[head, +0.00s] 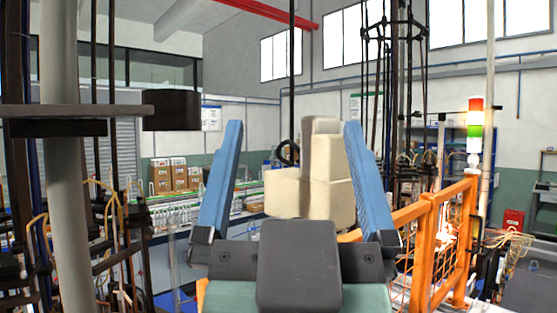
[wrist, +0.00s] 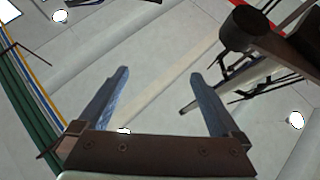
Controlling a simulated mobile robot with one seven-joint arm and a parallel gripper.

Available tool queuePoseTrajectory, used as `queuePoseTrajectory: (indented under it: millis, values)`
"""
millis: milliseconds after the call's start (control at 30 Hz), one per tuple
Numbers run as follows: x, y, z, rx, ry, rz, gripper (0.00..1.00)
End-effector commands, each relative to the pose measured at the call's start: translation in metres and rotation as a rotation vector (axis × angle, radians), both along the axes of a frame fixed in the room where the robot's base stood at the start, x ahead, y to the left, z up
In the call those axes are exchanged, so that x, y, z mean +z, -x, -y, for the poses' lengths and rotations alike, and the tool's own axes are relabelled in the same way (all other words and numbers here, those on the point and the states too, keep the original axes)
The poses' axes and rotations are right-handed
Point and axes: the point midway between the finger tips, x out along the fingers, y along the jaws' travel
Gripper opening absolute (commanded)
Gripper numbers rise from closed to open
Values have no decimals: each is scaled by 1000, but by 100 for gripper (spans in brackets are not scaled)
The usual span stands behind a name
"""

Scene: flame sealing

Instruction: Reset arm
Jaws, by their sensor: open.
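My gripper (head: 294,124) is raised in the middle of the head view, with its two blue fingers spread wide apart and pointing up. In the wrist view my gripper (wrist: 159,73) also shows open, with nothing between the fingers. Behind the fingers in the head view is a cream blocky shape (head: 327,199); I cannot tell what it is, and its lower part is hidden by my gripper.
An orange fence (head: 424,252) stands to the right, with a red-and-green signal tower (head: 475,127) behind it. Brown boxes (head: 174,176) sit at the back left. A grey post (head: 66,220) and dark cable-hung frames stand close on the left.

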Motion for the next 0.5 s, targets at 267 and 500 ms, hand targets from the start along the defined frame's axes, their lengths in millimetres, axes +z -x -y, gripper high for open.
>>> queuePoseTrajectory:
  millis: [267, 500]
  values:
    - [21, 23, -14, 30, 16, 106, 100]
    - [14, 22, -13, 30, 15, 102, 100]
